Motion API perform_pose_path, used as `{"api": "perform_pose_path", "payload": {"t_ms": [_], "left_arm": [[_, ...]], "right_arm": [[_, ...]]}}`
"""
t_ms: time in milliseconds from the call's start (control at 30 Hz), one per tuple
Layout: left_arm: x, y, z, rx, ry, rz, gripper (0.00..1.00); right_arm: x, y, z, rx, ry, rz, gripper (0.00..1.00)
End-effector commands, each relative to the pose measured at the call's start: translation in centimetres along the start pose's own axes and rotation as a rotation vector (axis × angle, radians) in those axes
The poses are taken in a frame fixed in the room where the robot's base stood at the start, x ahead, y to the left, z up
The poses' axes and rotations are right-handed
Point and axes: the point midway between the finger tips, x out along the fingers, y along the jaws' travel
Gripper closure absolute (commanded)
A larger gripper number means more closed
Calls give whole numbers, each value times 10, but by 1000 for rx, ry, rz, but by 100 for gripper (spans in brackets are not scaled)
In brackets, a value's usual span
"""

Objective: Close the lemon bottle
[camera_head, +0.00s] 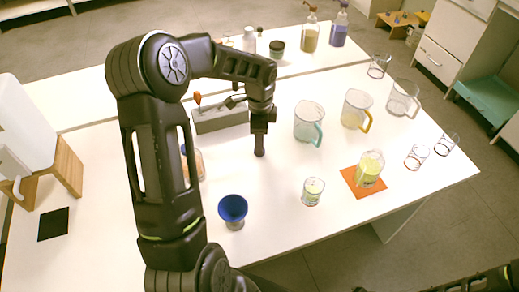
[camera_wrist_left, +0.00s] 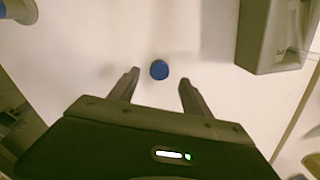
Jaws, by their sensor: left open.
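My left gripper (camera_head: 260,145) points down over the middle of the white table. In the left wrist view my left gripper (camera_wrist_left: 160,77) is open, with a small round blue cap (camera_wrist_left: 159,69) on the table below, in line with the gap between its fingers. I cannot make out this cap in the head view, where the gripper may cover it. A clear vessel with pale yellow liquid (camera_head: 369,168) stands upright on an orange mat (camera_head: 350,181), right of the gripper. No label is readable, so I cannot tell surely that it is the lemon bottle. My right gripper is not in view.
A blue funnel (camera_head: 232,208) and a small glass (camera_head: 313,191) stand near the front edge. Several jugs, including a teal-handled one (camera_head: 308,122), stand to the right. A grey box (camera_head: 220,118) is behind the gripper. My arm partly hides a brownish container (camera_head: 199,164).

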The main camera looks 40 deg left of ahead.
Motion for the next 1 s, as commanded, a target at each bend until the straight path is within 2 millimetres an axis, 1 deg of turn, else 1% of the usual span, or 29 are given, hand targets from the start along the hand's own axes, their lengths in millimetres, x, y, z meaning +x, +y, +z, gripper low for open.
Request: {"api": "perform_pose_path", "payload": {"t_ms": [100,200,300,900,1000], "left_arm": [[17,3,2,0,-1,4,43],[30,2,1,1,-1,2,43],[36,2,2,0,-1,1,43],[37,1,1,0,0,0,43],[37,1,1,0,0,-1,52]], "right_arm": [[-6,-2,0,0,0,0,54],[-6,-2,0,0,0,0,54],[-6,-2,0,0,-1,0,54],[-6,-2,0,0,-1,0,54],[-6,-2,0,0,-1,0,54]]}}
